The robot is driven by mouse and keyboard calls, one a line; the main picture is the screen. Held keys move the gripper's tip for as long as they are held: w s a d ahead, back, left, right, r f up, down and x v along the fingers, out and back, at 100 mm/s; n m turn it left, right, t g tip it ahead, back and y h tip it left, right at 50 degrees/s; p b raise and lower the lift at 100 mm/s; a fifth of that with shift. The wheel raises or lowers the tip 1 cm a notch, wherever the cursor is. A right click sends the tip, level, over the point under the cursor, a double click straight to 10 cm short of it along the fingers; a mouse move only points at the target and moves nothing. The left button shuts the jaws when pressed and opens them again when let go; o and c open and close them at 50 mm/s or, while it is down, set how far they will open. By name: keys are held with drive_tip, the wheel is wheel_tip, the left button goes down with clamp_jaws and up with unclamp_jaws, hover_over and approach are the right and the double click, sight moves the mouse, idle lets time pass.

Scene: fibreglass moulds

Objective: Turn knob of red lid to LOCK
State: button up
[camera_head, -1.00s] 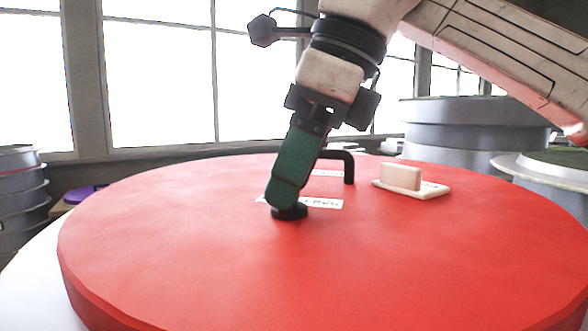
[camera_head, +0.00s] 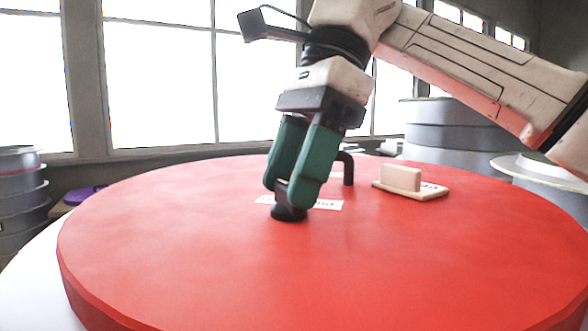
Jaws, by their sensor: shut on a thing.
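The red lid (camera_head: 400,255) is a large round disc that fills the lower part of the view. A small black knob (camera_head: 288,214) stands on it, left of the middle. My gripper (camera_head: 290,190) has two green fingers and comes down from above. Its fingertips are shut on the knob's upright grip, which they partly hide. A white label (camera_head: 328,204) lies flat behind the knob, its print partly covered by my fingers and too blurred to read. A black bar handle (camera_head: 348,168) rises behind my gripper.
A cream block on a small cream plate (camera_head: 402,180) sits on the lid to the right. Stacked grey round moulds (camera_head: 440,140) stand behind at right, and others (camera_head: 20,190) at far left. A purple thing (camera_head: 80,195) lies at left. The lid's front is clear.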

idle(0.5)
drive_tip(key=o, duration=1)
drive_tip(key=shift+o, duration=0.2)
drive_tip(key=v, duration=0.7)
drive_tip(key=shift+r, duration=0.25)
